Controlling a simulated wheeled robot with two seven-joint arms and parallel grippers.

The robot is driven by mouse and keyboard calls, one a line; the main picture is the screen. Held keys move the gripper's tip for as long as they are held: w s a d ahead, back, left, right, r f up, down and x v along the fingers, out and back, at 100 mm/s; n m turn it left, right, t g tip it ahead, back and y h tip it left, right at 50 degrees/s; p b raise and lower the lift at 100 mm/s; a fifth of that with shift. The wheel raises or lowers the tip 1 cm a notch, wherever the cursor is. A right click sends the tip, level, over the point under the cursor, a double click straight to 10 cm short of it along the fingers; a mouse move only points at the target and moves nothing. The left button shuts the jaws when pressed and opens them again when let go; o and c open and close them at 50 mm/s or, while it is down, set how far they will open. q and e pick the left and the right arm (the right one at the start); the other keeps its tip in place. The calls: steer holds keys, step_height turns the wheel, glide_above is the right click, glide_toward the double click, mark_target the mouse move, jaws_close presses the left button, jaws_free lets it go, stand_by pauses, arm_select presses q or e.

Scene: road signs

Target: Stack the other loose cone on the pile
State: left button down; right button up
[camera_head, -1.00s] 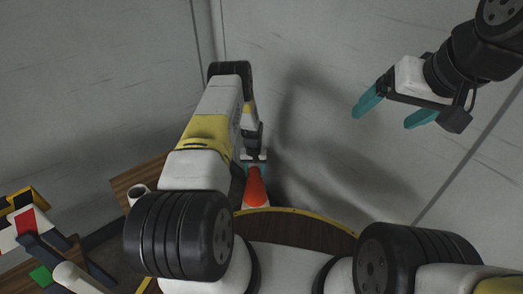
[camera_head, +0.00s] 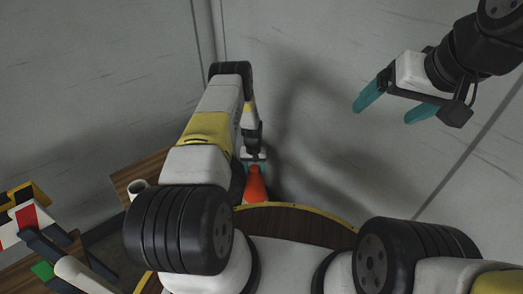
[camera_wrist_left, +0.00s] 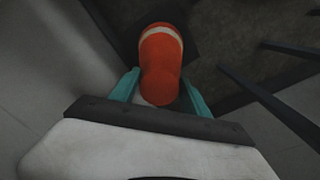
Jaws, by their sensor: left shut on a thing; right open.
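An orange cone (camera_head: 255,186) with a pale band is at the centre of the head view, just beyond the round wooden top. My left gripper (camera_head: 254,158) is shut on it; in the left wrist view the orange cone (camera_wrist_left: 160,62) sits between the teal fingers, its pale band at the far end. My right gripper (camera_head: 390,101) is open and empty, raised at the upper right with its teal fingers apart. I cannot make out a separate pile of cones; my left arm hides part of the area.
A round wooden top with a yellow rim (camera_head: 300,211) is in front of my body. A wooden surface (camera_head: 135,178) with a white cylinder (camera_head: 137,188) is at the left. Red, white and black sign pieces (camera_head: 25,213) and a green piece (camera_head: 42,270) are at the lower left. Grey walls stand behind.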

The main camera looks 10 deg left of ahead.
arm_select(q)
steer(key=c, duration=0.6)
jaws_free()
steer(key=shift+o, duration=0.8)
steer(key=shift+s, duration=0.1)
steer(key=shift+r, duration=3.85)
steer(key=shift+a, duration=0.1)
